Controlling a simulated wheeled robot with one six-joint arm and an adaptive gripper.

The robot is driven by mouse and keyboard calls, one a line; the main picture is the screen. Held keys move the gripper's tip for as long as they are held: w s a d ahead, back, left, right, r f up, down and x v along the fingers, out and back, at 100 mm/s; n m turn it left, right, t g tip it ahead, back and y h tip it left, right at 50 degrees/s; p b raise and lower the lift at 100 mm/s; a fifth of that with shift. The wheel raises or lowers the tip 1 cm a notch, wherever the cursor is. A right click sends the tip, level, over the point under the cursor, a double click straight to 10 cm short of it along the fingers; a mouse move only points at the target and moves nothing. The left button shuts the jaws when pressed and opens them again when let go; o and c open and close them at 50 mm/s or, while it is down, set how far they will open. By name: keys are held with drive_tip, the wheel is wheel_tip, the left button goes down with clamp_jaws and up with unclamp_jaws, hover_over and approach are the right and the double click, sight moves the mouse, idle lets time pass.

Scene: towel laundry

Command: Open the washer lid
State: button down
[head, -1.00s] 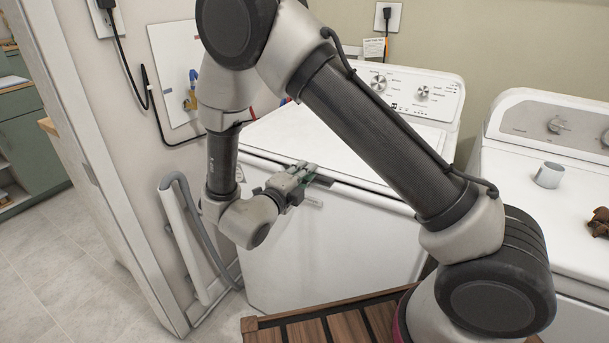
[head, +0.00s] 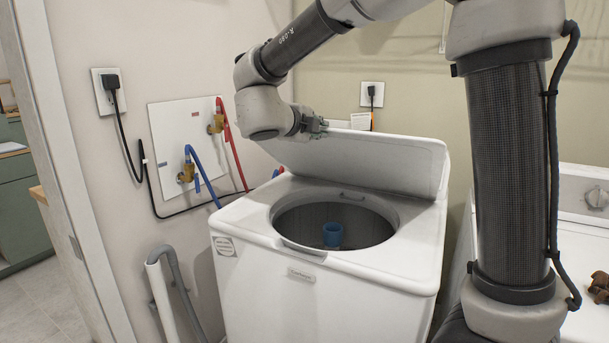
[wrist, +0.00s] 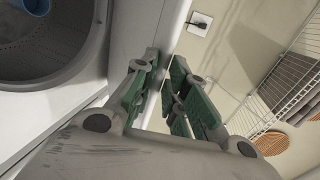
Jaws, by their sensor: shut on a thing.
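The white washer (head: 330,285) stands in the middle of the head view with its top opening uncovered. Its lid (head: 385,162) is raised, standing tilted back at the rear of the machine. The dark round tub (head: 300,222) shows inside, with a blue agitator post (head: 332,235) in it. My gripper (head: 322,126) is at the lid's upper left edge. In the wrist view, my gripper's green-padded fingers (wrist: 165,92) are shut on the edge of the white lid (wrist: 140,28). The tub (wrist: 50,35) shows at the left there.
A second white machine (head: 585,230) stands at the right with a brown crumpled item (head: 600,287) on top. Blue and red hoses (head: 233,140) run from a wall panel behind the washer. A wire shelf (wrist: 285,90) with baskets shows in the wrist view.

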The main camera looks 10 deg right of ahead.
drive_tip(key=c, duration=2.2)
unclamp_jaws()
drive_tip(key=w+d+r, duration=0.7)
drive_tip(key=w+r, duration=0.1)
drive_tip(key=r, duration=0.2)
drive_tip(key=shift+d, duration=0.2)
drive_tip(key=o, duration=0.4)
drive_tip(key=shift+a+f, duration=0.1)
drive_tip(key=shift+o, duration=0.2)
drive_tip(key=shift+s+a, duration=0.1)
drive_tip(key=v, duration=1.2)
drive_tip(key=shift+a, duration=0.1)
